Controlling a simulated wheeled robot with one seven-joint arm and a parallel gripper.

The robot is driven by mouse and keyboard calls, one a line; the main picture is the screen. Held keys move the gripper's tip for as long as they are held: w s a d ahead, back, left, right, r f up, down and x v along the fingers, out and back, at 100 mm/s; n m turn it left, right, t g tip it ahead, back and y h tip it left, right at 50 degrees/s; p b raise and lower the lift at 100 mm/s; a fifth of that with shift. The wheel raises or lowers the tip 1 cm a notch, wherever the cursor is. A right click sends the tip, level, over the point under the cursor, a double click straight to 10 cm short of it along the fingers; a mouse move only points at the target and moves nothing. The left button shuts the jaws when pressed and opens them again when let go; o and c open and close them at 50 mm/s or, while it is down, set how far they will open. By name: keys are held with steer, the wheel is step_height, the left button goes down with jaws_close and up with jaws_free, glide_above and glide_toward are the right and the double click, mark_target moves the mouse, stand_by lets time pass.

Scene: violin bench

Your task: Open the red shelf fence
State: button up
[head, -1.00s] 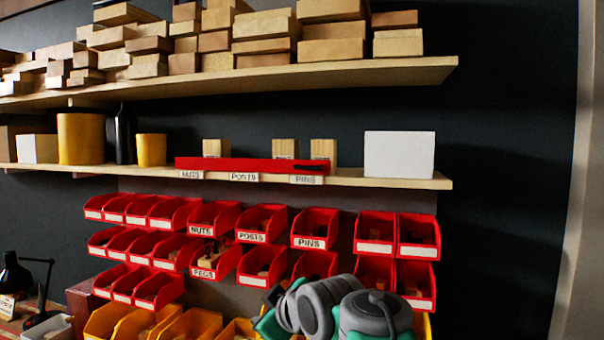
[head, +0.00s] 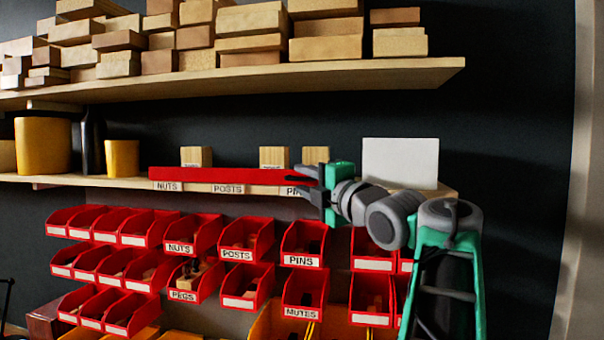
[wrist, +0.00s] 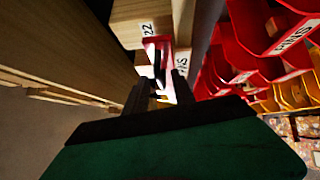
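The red shelf fence (head: 225,174) is a long red bar along the front edge of the lower shelf, in front of several wooden blocks. My gripper (head: 310,183) is at the fence's right end and hides part of that end and of the PINS label. In the wrist view the two dark fingers (wrist: 160,85) stand apart. The red fence (wrist: 152,42) shows end-on just beyond them, with a black handle (wrist: 158,65) on it between or just ahead of the fingertips. Contact with the handle cannot be told.
A white box (head: 400,163) stands on the lower shelf right of the fence, behind my arm. Red bins (head: 303,243) hang below the shelf. Wooden blocks (head: 250,20) fill the upper shelf (head: 300,74) above. The dark wall at the right is clear.

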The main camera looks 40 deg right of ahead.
steer(key=shift+w, duration=0.1)
steer(key=shift+c, duration=0.2)
jaws_close()
steer(key=shift+a+f, duration=0.1)
steer(key=shift+a, duration=0.05)
stand_by(1.1)
